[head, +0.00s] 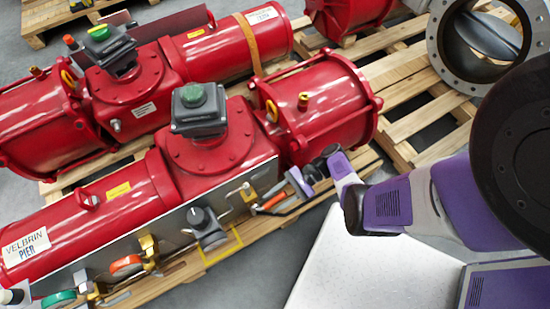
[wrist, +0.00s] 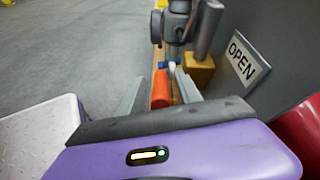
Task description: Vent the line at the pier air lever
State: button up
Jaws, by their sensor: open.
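The red actuator marked VELBRIN PIER (head: 25,247) lies on a wooden pallet, with a grey panel (head: 150,240) along its front. At the panel's right end is a lever with an orange-red grip (head: 272,202). The grip also shows in the wrist view (wrist: 160,90), pointing toward me. My gripper (head: 298,186) is beside this lever at the panel's right end. In the wrist view my gripper (wrist: 159,78) is open, with one finger on each side of the orange grip. I cannot tell whether either finger touches it.
A sign reading OPEN (wrist: 245,58) is on the panel right of the grip. A second red actuator (head: 130,85) lies behind. Grey floor (wrist: 70,50) is clear at left.

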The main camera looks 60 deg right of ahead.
jog(key=v, duration=0.7)
jog(key=shift+s+d, duration=0.25)
jog(key=shift+d, duration=0.1)
jog(key=shift+r, duration=0.1)
